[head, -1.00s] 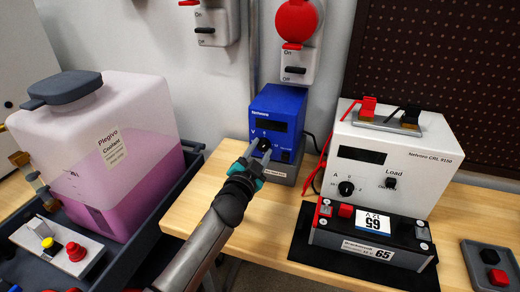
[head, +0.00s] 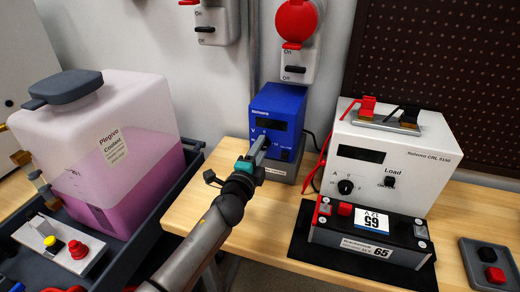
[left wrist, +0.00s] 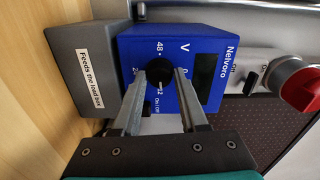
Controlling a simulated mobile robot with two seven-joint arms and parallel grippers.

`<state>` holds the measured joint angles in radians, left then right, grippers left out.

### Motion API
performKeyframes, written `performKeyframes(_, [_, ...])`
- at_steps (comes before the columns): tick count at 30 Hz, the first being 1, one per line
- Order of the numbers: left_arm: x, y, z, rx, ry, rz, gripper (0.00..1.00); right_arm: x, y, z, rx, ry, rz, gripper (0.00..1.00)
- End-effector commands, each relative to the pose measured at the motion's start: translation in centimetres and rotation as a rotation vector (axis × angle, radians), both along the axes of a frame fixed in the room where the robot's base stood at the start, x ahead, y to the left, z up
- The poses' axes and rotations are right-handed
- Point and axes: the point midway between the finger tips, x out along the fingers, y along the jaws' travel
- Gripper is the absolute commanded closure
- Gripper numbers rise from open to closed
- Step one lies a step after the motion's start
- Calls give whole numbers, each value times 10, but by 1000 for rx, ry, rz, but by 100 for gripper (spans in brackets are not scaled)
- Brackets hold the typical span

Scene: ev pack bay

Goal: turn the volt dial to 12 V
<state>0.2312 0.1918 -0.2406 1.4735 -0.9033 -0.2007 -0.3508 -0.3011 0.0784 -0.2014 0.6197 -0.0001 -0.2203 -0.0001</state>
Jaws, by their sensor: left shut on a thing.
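The blue Nelvaro supply (head: 292,103) stands at the back of the wooden bench, its display dark. It also shows in the left wrist view (left wrist: 150,38), turned on its side. Its black volt dial (left wrist: 160,71) sits between the fingertips of my left gripper (left wrist: 162,78), which is shut on it. The dial's small white line appears to face the 12 mark; 48 is on the far side. In the head view my left gripper (head: 262,143) reaches the supply's front and hides the dial. My right gripper is not in view.
The white load box (head: 385,160) with its own knob stands to the right. A battery (head: 368,240) lies on a black mat before it. A coolant tank (head: 100,140) is at left. The grey base (left wrist: 82,75) reads "Feeds the load box".

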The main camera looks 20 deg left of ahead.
Motion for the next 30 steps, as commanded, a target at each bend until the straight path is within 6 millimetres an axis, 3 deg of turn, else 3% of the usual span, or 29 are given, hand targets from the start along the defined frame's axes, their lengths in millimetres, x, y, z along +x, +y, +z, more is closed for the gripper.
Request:
performKeyframes(22, [0, 0, 0, 88, -3, 0, 100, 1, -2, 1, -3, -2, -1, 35])
performKeyframes(23, [0, 0, 0, 88, -3, 0, 55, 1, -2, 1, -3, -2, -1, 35])
performKeyframes(30, [0, 0, 0, 87, -3, 0, 28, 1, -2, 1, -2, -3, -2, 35])
